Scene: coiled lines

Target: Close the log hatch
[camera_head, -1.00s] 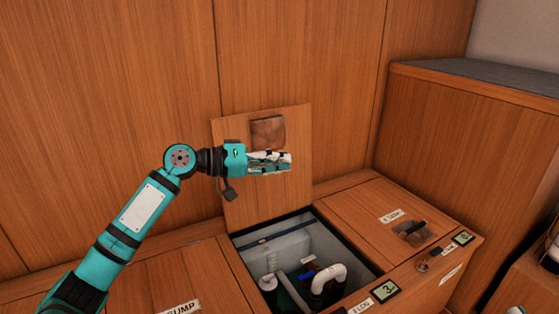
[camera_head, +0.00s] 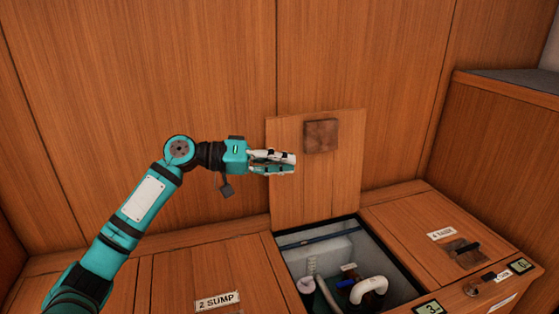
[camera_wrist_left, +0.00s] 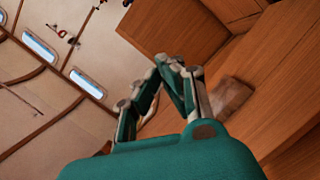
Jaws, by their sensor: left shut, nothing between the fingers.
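The log hatch lid (camera_head: 315,185) stands open and upright against the wooden wall, with a brown square patch (camera_head: 320,135) near its top. Below it the hatch opening (camera_head: 290,243) is uncovered, showing hoses and a white pipe elbow (camera_head: 368,288). My left gripper (camera_head: 294,163) is shut and empty, its fingertips over the lid's left edge in the picture, below and left of the patch; I cannot tell if it touches. In the left wrist view the closed fingers (camera_wrist_left: 170,62) point up, with the brown patch (camera_wrist_left: 230,98) to their right. My right gripper is not in view.
A closed hatch labelled 2 SUMP (camera_head: 217,300) lies left of the opening. Another closed hatch with a dark latch (camera_head: 464,250) lies to its right. A taller wooden cabinet (camera_head: 500,150) stands at the right.

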